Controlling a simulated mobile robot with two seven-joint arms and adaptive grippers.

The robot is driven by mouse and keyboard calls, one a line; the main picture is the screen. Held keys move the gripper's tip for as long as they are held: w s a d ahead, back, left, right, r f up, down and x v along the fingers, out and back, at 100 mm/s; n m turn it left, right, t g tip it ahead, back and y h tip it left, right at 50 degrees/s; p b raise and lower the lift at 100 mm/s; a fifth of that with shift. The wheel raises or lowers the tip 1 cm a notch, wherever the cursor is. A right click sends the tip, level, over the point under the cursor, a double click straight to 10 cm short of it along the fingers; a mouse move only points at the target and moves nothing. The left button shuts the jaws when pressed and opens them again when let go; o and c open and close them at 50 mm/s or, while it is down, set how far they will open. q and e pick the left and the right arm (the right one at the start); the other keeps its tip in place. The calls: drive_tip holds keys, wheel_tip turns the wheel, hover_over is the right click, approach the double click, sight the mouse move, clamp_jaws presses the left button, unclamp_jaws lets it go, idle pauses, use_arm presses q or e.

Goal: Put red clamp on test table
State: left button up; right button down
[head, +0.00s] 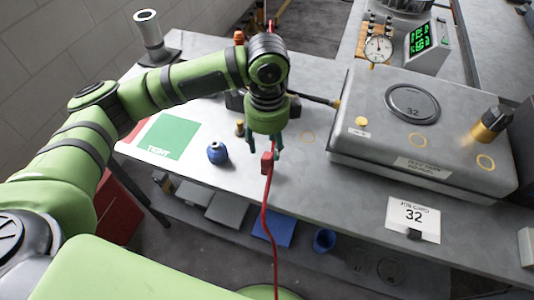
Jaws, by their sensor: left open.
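The red clamp (267,163) shows just below my left gripper's fingertips, near the front edge of the grey-white table (200,180). A red cable runs from it down past the table edge towards the bottom of the view. My left gripper (265,145) points down over the table with its fingers apart. It is open, with the clamp at its tips. I cannot tell whether the clamp touches the fingers or the tabletop. My right gripper is not in view.
A small blue round object (217,153) and a green card (173,138) lie left of the gripper. A large grey box (370,150) with a round disc marked 32 fills the right. A card (413,217) is at the right front. A lower shelf holds several items.

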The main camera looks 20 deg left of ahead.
sight(267, 156)
use_arm(q)
wheel_tip(267, 156, up, 7)
drive_tip(key=shift+f+b, duration=0.15)
drive_tip(key=shift+b, duration=0.15)
idle(0.4)
